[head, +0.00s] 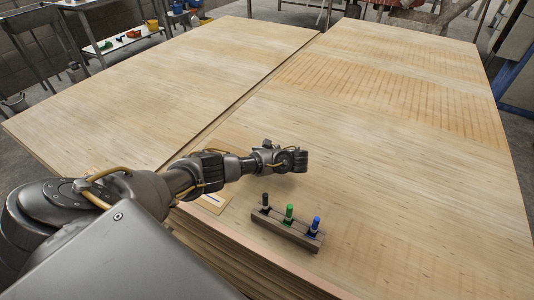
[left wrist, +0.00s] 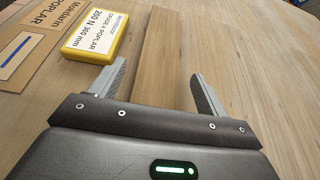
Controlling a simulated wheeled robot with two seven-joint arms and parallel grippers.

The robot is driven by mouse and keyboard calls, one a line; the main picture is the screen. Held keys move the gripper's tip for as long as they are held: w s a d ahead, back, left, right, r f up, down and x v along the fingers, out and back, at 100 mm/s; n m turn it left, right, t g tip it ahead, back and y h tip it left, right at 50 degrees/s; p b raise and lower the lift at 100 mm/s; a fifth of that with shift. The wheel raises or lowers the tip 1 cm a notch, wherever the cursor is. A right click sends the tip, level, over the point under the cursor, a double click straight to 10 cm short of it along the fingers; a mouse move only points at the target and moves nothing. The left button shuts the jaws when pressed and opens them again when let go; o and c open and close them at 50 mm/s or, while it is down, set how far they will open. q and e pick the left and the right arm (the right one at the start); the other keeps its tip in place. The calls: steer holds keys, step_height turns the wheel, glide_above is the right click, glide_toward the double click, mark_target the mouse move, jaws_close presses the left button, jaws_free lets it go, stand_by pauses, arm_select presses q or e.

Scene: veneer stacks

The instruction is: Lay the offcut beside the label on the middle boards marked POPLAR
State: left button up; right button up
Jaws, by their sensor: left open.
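My left gripper (head: 300,160) hangs over the near part of the right-hand board stack (head: 370,175). In the left wrist view its two fingers (left wrist: 160,85) are spread apart. A plain brown wooden strip, apparently the offcut (left wrist: 167,50), runs lengthwise between them; I cannot tell whether it touches a finger. I cannot make it out in the head view. A tan label sheet printed POPLAR, with a blue bar (left wrist: 45,50), lies at upper left in the wrist view. In the head view part of the label (head: 213,202) shows below my arm. My right gripper is not in view.
A yellow-edged block (left wrist: 97,36) with a white printed face lies between label and offcut. A wooden rack (head: 287,231) with black, green and blue markers stands near the front edge. A second board stack (head: 180,85) lies left across a narrow gap. The far boards are clear.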

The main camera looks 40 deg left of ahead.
arm_select(q)
steer(key=shift+w+d+r+p, duration=0.1)
steer(key=shift+d+r+p, duration=0.85)
steer(key=shift+d, duration=0.15)
steer(key=p+v, duration=0.1)
steer(key=v, duration=0.1)
steer(key=p+v, duration=0.2)
steer(key=v, duration=0.1)
steer(key=shift+d+f, duration=0.15)
steer(key=shift+d, duration=0.4)
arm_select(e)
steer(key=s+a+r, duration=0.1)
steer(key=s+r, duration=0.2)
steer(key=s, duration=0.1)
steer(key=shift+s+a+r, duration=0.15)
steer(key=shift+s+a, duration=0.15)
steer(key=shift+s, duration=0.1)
